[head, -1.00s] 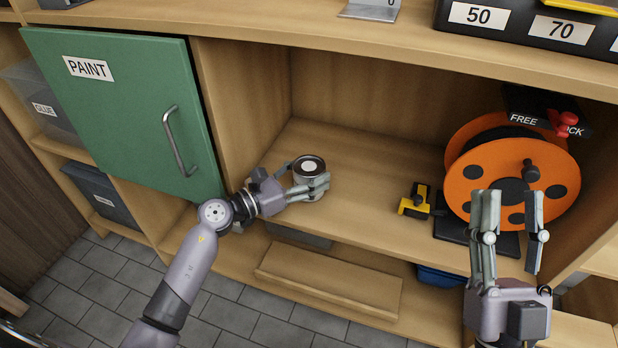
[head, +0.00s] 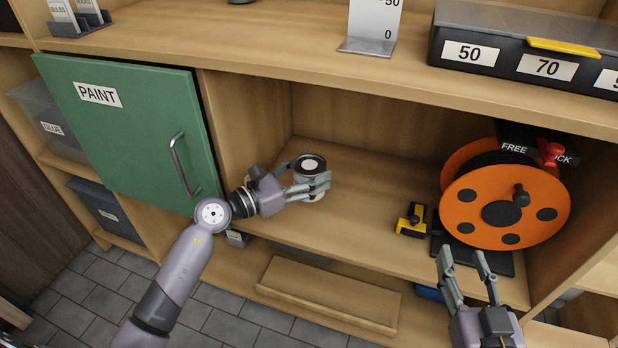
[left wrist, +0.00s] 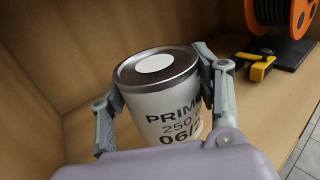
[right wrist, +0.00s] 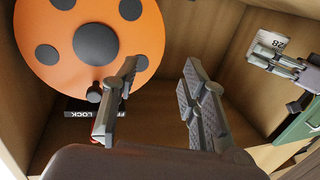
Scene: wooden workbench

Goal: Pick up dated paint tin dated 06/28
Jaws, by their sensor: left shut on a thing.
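A small white paint tin with a metal rim and a dark lid with a white spot (head: 309,166) is at the left part of the open shelf bay. In the left wrist view the tin (left wrist: 158,100) stands upright; its label reads "PRIM", "250" and "06/2", the rest hidden by a finger. My left gripper (head: 307,184) is shut around its sides. Whether its base touches the shelf cannot be told. In the right wrist view the tin's label (right wrist: 272,42) shows "28". My right gripper (head: 464,257) is open and empty, in front of the shelf near the reel.
An orange cable reel (head: 505,205) stands at the bay's right. A yellow-black tool (head: 411,220) lies left of it. A green PAINT door (head: 130,130) is left of the bay. A divided box (head: 520,62) sits on the top. The bay's middle is clear.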

